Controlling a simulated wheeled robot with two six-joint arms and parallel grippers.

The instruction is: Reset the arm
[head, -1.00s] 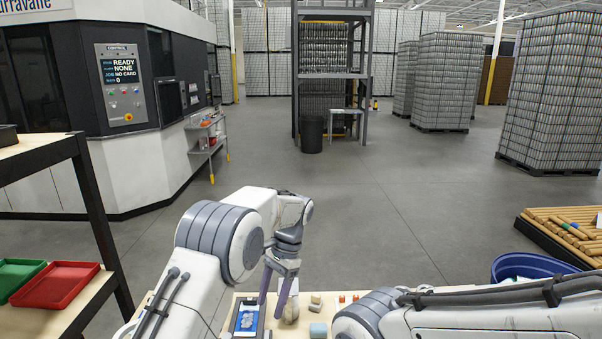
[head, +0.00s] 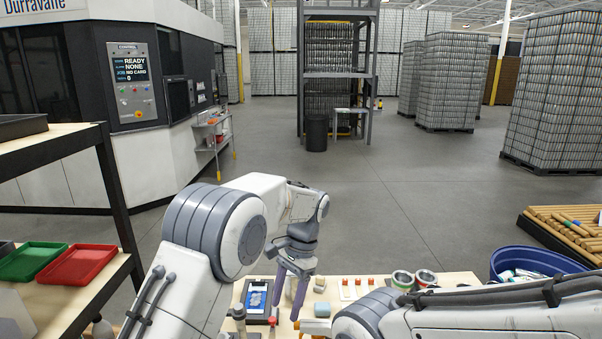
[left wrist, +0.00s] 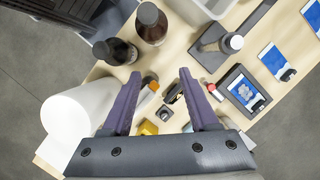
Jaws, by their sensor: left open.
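My left gripper (head: 286,297) hangs down over the wooden bench (head: 433,282) at the bottom of the head view. It is open and nothing is between its purple fingers. In the left wrist view the two fingers of my left gripper (left wrist: 164,90) are spread apart above small items on the bench. My right arm (head: 470,311) lies across the lower right of the head view; its gripper is out of the picture. A framed card (head: 257,297) with a blue picture lies left of the left gripper.
Two cans (head: 414,279) stand at the bench's back. Dark bottles (left wrist: 151,24) and a white roll-like object (left wrist: 75,118) are close to the left gripper. A blue bin (head: 540,262) stands right. Red (head: 77,265) and green (head: 32,262) trays sit on the left shelf.

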